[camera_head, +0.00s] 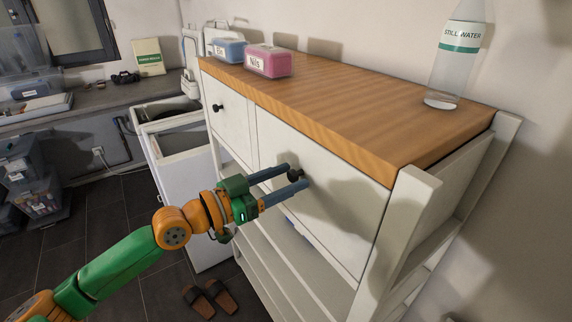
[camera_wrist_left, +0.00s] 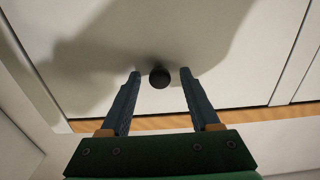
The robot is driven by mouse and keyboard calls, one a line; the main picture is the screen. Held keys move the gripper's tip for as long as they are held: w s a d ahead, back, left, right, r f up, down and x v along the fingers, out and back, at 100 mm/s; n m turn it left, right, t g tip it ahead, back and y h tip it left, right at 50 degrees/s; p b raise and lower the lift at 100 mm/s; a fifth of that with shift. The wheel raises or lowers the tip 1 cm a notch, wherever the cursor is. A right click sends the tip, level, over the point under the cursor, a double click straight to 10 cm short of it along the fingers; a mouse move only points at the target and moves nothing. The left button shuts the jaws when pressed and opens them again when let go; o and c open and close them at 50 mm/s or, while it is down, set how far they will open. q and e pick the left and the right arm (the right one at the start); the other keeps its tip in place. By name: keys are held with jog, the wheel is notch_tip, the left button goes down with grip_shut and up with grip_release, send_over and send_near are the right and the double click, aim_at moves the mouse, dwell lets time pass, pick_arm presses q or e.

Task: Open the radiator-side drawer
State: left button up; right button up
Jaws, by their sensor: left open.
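A white cabinet with a wooden top (camera_head: 350,108) has two drawer fronts side by side, both flush. The nearer, right drawer (camera_head: 335,222) has a round dark knob (camera_head: 295,174); the farther, left drawer (camera_head: 232,125) has its own knob (camera_head: 217,107). I cannot tell from a radiator which is the radiator-side one. My left gripper (camera_head: 297,177) is open at the right drawer's knob. In the left wrist view the knob (camera_wrist_left: 159,78) sits between the fingertips, with a gap on each side. My right gripper is not in view.
A blue box (camera_head: 229,51), a pink box (camera_head: 268,61) and a water bottle (camera_head: 457,58) stand on the cabinet top. White top-loading machines (camera_head: 180,140) stand beyond the cabinet. Slippers (camera_head: 207,298) lie on the dark floor. Grey bins (camera_head: 38,180) stand at the left.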

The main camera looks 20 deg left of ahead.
pick_arm(q)
jog(key=shift+c, duration=0.2)
grip_shut()
dwell(1.3)
